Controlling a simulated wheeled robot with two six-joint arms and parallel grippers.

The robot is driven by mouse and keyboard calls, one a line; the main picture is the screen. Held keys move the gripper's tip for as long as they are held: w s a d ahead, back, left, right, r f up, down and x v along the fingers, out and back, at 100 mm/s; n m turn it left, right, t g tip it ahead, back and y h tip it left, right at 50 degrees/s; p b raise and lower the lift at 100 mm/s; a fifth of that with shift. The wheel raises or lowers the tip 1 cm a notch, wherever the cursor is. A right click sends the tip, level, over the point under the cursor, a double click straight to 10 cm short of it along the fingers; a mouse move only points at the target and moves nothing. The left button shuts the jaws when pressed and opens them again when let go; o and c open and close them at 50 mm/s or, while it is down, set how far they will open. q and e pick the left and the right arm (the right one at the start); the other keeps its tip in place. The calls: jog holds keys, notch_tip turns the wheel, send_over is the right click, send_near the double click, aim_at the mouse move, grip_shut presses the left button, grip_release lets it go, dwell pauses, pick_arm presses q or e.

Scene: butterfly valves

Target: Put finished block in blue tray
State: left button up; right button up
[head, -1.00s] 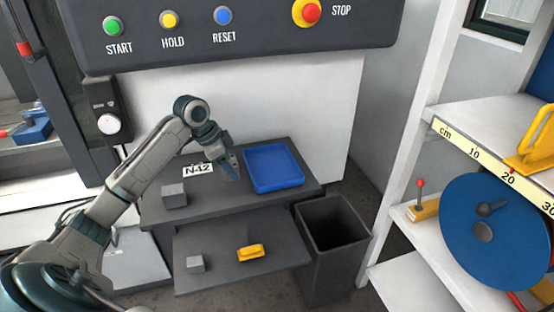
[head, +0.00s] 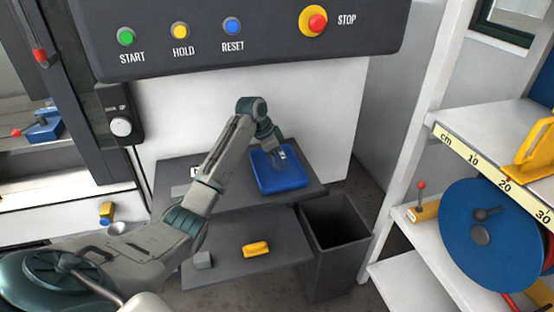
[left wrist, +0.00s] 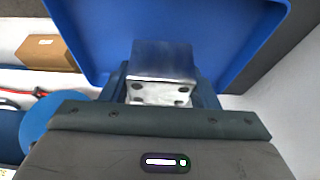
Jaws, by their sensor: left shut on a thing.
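The blue tray (head: 290,184) sits on the upper dark shelf in the head view. It also fills the top of the left wrist view (left wrist: 100,30). My left gripper (head: 280,156) is above the tray, over its back part. In the left wrist view the gripper (left wrist: 163,90) is shut on a metal block (left wrist: 163,70) with small holes in its near face. The tray's blue floor shows behind the block. How high the block is above the tray floor I cannot tell. My right gripper is not in view.
A grey block (head: 203,260) and a yellow piece (head: 256,249) lie on the lower dark shelf (head: 228,273). An open dark bin (head: 335,250) stands to the right. The control panel (head: 270,55) overhangs behind.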

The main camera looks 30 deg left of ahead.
pick_arm(q)
jog(key=shift+f, duration=1.05)
jog(key=o, duration=1.2)
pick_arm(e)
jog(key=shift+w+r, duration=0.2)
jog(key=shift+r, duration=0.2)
pick_arm(q)
jog(key=b+v, duration=0.1)
jog(key=v, duration=0.5)
jog(key=shift+s+a+r, duration=0.15)
jog(key=shift+r, duration=0.1)
jog(key=shift+s+r, duration=0.15)
jog(key=shift+r, duration=0.3)
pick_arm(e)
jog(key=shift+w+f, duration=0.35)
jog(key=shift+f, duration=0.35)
pick_arm(q)
jog(key=shift+a, duration=0.1)
